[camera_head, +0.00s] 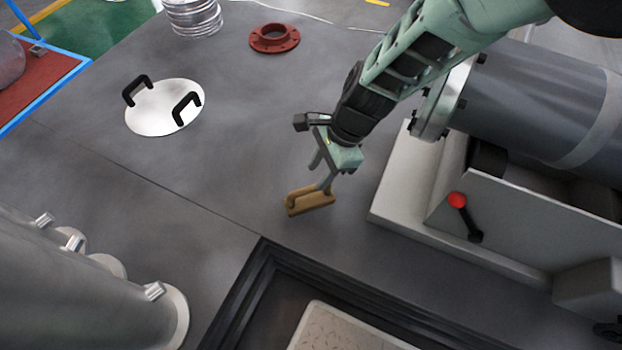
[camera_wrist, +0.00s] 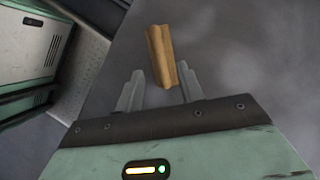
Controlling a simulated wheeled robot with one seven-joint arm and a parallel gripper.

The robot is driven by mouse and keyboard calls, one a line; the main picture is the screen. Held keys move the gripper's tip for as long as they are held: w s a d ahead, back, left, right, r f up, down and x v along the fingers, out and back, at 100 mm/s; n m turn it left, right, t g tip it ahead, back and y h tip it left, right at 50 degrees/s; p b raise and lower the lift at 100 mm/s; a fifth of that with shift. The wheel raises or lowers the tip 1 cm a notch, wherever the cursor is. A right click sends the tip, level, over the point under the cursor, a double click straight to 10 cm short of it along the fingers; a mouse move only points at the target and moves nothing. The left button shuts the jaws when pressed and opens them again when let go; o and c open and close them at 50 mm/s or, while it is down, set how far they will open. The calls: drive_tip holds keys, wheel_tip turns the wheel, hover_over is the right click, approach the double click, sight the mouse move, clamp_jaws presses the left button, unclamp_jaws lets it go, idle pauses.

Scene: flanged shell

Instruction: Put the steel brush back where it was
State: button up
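The steel brush, seen as a tan-brown block with a raised handle (camera_head: 311,202), rests on the dark grey surface near the middle of the head view. It also shows in the wrist view (camera_wrist: 158,50), upper centre. My gripper (camera_head: 319,176) is just above the brush and points down at it. In the wrist view my gripper's fingers (camera_wrist: 160,80) are spread, with the brush's near end between or just beyond their tips. A gap shows on the left finger's side; the brush looks close to the right finger. The bristles are hidden.
A white round lid with two black handles (camera_head: 155,110) and a red flange ring (camera_head: 274,39) lie on the surface. A grey machine base with a red-knobbed lever (camera_head: 457,199) stands right.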

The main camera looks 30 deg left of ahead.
drive_tip(key=shift+v, duration=1.7)
drive_tip(key=shift+s, duration=0.15)
